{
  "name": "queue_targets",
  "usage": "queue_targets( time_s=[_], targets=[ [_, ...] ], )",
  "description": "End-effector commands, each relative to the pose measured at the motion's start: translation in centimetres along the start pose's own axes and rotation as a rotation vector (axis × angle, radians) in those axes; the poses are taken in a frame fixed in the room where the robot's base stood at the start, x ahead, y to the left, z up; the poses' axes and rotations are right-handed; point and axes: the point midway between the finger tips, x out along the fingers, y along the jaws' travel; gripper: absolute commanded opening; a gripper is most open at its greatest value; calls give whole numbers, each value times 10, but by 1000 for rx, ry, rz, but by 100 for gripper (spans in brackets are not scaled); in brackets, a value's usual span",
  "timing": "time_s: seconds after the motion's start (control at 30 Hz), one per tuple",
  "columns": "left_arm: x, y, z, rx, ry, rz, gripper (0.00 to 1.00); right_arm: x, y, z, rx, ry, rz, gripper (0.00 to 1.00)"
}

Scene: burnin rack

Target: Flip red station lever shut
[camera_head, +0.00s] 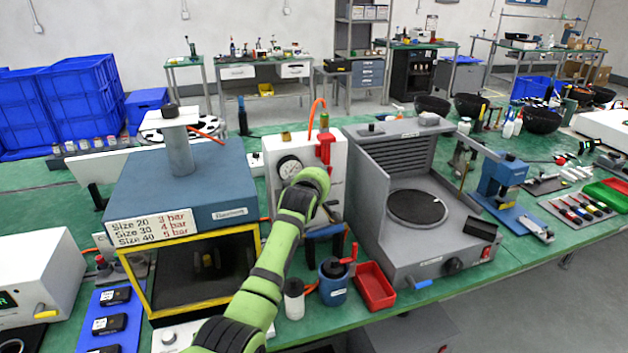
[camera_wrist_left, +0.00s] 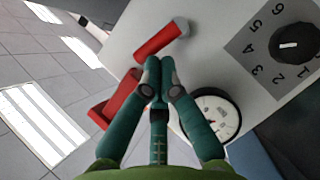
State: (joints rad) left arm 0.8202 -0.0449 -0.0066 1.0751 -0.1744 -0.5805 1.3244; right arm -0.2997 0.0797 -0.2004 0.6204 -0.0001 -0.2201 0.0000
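The red lever (camera_head: 324,149) is on the upper right of the white station panel (camera_head: 338,178), near a round pressure gauge (camera_head: 288,168). In the left wrist view a red lever bar with a grey end (camera_wrist_left: 160,41) lies slanted across the white panel, just beyond my left fingertips. My left gripper (camera_wrist_left: 158,80) has its two green fingers together, with nothing seen between them. It appears apart from the bar, though contact is hard to judge. In the head view my green left wrist hides that gripper and part of the panel. My right gripper is not in view.
A numbered black knob (camera_wrist_left: 289,45) is on the panel. A blue box with a yellow-framed chamber (camera_head: 200,250) stands left, and a grey machine with a round plate (camera_head: 430,265) right. A blue pot (camera_head: 333,284) and red tray (camera_head: 374,287) sit in front.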

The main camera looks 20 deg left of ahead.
Motion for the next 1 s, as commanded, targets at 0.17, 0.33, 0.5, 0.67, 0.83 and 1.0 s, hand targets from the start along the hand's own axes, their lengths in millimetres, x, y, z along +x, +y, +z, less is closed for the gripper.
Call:
queue_targets(
  time_s=[0.17,0.33,0.5,0.67,0.83,1.0],
  targets=[
    [0,2,0,8,1,-3,0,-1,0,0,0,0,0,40],
    [0,2,0,17,1,-9,0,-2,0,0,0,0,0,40],
    [0,3,0,26,1,-15,0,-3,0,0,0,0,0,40],
    [1,3,0,34,1,-21,0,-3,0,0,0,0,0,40],
    [1,3,1,43,1,-27,0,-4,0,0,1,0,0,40],
    [1,3,1,53,1,-33,0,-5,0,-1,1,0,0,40]
  ],
)
